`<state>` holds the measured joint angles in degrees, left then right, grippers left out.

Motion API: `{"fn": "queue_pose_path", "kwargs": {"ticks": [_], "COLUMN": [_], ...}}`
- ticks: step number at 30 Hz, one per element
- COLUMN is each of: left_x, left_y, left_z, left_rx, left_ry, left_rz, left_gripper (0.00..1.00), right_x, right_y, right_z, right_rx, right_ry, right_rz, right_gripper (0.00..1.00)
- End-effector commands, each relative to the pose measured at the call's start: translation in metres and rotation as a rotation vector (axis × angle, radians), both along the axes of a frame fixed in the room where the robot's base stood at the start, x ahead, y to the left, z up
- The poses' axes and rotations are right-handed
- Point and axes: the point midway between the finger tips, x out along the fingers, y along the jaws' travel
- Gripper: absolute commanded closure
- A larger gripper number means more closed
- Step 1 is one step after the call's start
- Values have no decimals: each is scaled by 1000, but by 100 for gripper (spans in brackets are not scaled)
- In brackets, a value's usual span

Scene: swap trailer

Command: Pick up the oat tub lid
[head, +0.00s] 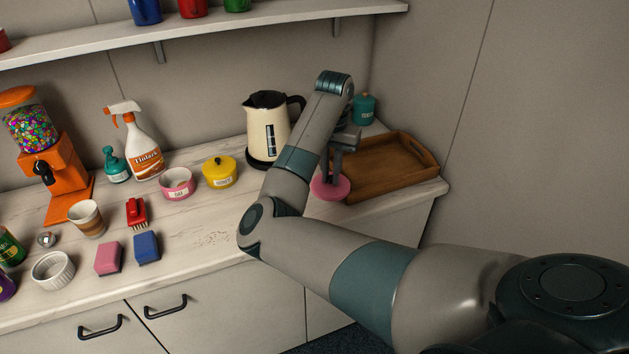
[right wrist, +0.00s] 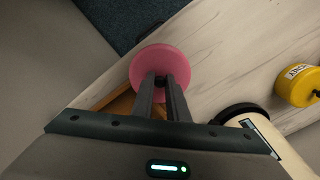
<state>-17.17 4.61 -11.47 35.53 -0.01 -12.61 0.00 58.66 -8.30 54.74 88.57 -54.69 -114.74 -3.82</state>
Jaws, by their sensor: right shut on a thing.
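The oat tub lid is a round pink disc (head: 330,188) with a small dark knob. My right gripper (head: 337,168) is shut on that knob, and the lid hangs below the fingers near the counter's front edge, left of the wooden tray. In the right wrist view the lid (right wrist: 160,62) shows beyond the two closed fingers (right wrist: 163,82). I cannot tell how high it is above the counter. The pink oat tub (head: 177,184) stands uncovered on the counter, left of the yellow tub. My left gripper is not in view.
The wooden tray (head: 392,166) lies at the counter's right end, with a teal bottle (head: 364,109) behind it. A cream kettle (head: 267,128) stands left of my right forearm. The yellow tub (head: 220,173) has its lid on.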

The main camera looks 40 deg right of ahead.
Motion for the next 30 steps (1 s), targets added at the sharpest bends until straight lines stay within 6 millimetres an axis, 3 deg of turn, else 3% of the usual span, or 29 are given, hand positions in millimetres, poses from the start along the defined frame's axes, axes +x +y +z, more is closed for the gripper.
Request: {"fn": "queue_pose_path", "kwargs": {"ticks": [9,30], "left_x": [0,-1], "left_y": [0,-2], "left_z": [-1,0], "left_rx": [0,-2], "left_ry": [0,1], "left_rz": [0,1], "left_gripper": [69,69], "right_x": [-23,-23], "right_y": [-12,-13], "right_z": [17,18], "right_rx": [1,0], "right_ry": [-1,0], "right_rz": [-1,-1], "right_gripper": [100,100]}}
